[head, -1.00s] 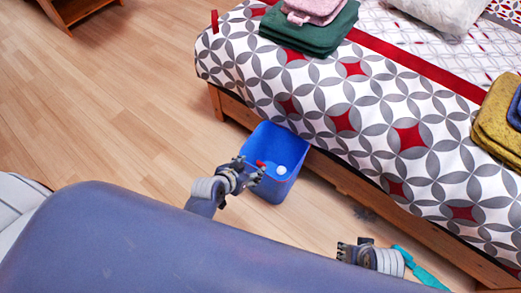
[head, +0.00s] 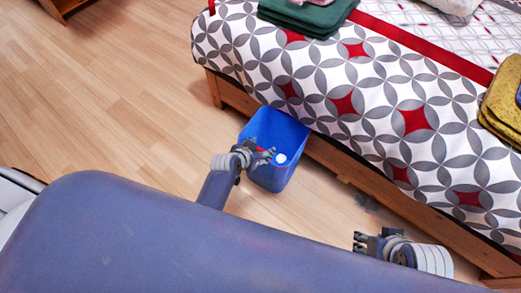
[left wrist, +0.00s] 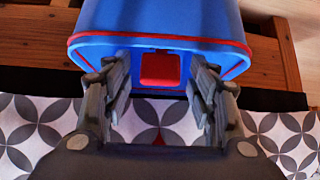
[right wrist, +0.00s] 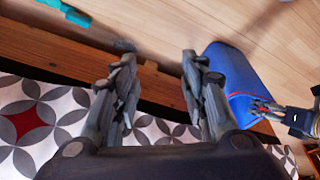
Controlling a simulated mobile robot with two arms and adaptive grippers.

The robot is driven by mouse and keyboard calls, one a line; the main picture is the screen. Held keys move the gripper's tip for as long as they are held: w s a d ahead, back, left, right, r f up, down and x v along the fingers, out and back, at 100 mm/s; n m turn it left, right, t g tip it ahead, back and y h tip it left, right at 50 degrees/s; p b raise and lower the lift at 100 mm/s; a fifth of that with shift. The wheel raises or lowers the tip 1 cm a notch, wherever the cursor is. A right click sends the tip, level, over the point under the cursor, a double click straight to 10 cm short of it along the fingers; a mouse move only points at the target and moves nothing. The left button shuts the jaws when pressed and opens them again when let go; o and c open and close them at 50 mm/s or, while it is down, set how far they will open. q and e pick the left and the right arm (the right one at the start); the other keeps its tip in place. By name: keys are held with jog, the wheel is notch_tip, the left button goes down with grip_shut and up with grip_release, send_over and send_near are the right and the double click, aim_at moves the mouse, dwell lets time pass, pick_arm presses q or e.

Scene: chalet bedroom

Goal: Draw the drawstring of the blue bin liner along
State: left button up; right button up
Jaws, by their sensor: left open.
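The blue bin liner (head: 281,128) stands open like a bin on the floor against the bed's side. Its red drawstring (left wrist: 85,39) runs around the rim in the left wrist view, with a red tab (left wrist: 160,70) on the near side. My left gripper (head: 267,157) is at the liner's near rim, partly hiding it. In the left wrist view its open fingers (left wrist: 157,85) stand either side of the tab, not closed on it. My right gripper (head: 359,241) is low beside the bed, away from the liner. Its fingers are apart and empty in the right wrist view (right wrist: 158,75).
The bed frame (head: 350,175) bounds the floor on the right. A teal item (right wrist: 65,10) lies on the floor in the right wrist view. The wooden floor (head: 120,100) left of the liner is clear.

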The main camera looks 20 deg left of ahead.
pick_arm(q)
jog(key=shift+w+f, duration=0.15)
grip_shut()
pick_arm(e)
jog(key=shift+r, duration=0.1)
pick_arm(q)
jog(key=shift+r, duration=0.3)
notch_tip(320, 180, up, 2)
jog(key=p, duration=0.3)
jog(key=shift+r, duration=0.15)
jog(key=shift+f, duration=0.2)
pick_arm(e)
jog(key=s+x, duration=0.1)
jog(key=x, duration=0.6)
jog(key=shift+w+f+g, duration=0.15)
jog(key=shift+f+g, duration=0.15)
jog(key=shift+f, duration=0.15)
jog(key=shift+a+f, duration=0.1)
